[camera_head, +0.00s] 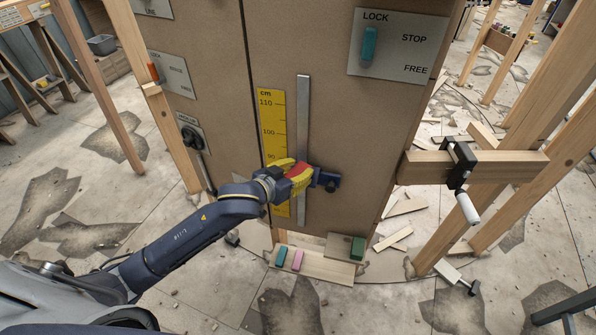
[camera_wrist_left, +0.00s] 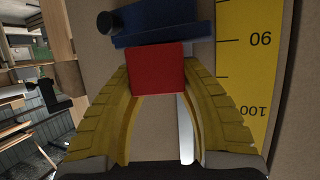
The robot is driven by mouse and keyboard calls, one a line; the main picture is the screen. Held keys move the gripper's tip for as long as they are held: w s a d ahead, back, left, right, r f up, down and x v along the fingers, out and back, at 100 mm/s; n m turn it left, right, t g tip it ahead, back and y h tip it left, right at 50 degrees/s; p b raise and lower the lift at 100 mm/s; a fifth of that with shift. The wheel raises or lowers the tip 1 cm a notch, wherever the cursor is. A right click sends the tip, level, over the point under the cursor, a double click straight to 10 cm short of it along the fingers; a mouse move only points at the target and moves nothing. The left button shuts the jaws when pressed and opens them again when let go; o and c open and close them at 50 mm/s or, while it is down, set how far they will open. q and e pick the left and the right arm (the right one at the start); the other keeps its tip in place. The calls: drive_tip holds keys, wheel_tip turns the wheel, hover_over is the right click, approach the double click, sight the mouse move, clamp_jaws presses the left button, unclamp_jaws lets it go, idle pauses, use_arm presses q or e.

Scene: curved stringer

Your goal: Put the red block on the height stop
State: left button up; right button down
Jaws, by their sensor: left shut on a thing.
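The red block (camera_wrist_left: 157,68) is between the yellow fingers of my left gripper (camera_wrist_left: 158,88), which is shut on it. In the head view the left gripper (camera_head: 297,176) reaches the panel front, with the red block (camera_head: 300,180) partly hidden by the fingers. The blue height stop (camera_head: 327,180) with a dark knob sits on the vertical metal rail, just right of the gripper. In the wrist view the height stop (camera_wrist_left: 165,25) lies right against the block's edge; I cannot tell whether they touch. My right gripper is not in view.
A yellow centimetre scale (camera_head: 267,125) runs beside the metal rail (camera_head: 303,110). A LOCK/STOP/FREE plate (camera_head: 408,55) with a teal lever is at upper right. A low wooden ledge (camera_head: 318,265) holds teal, pink and green blocks. A clamp (camera_head: 460,165) grips a beam at right.

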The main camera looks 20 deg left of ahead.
use_arm(q)
drive_tip(key=shift+f, duration=0.1)
drive_tip(key=o, duration=1.2)
drive_tip(key=shift+c, duration=0.2)
